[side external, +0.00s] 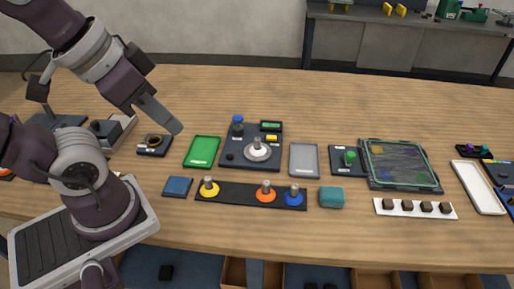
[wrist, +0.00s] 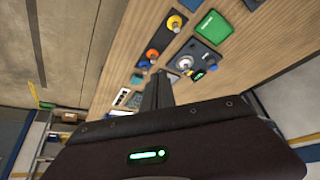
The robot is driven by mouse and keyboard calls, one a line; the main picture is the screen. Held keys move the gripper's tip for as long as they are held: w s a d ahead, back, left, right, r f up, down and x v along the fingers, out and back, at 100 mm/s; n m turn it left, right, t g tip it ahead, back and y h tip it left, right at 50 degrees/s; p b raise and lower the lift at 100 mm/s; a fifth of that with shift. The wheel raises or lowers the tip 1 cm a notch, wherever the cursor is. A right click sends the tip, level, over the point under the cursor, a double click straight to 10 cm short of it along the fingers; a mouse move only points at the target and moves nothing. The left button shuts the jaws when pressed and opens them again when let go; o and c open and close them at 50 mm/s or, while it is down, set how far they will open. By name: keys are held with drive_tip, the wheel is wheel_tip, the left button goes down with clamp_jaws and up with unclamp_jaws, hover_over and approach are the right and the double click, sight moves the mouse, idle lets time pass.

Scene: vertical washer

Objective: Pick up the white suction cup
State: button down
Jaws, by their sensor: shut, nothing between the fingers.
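The white suction cup (side external: 257,150), a pale disc with a grey upright knob, sits on a dark panel (side external: 236,161) in the middle of the table. It also shows small in the wrist view (wrist: 184,63), beyond my fingers. My gripper (side external: 176,128) is shut and empty, raised above the table to the left of the cup and apart from it. In the wrist view my closed fingers (wrist: 157,88) point toward the table.
A black strip in front holds yellow (side external: 209,188), orange (side external: 266,193) and blue (side external: 294,196) cups with similar knobs. A green tray (side external: 201,151) and a grey tray (side external: 304,160) flank the panel. The wood behind it is clear.

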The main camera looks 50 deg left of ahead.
idle(0.3)
drive_tip(key=c, duration=0.9)
unclamp_jaws()
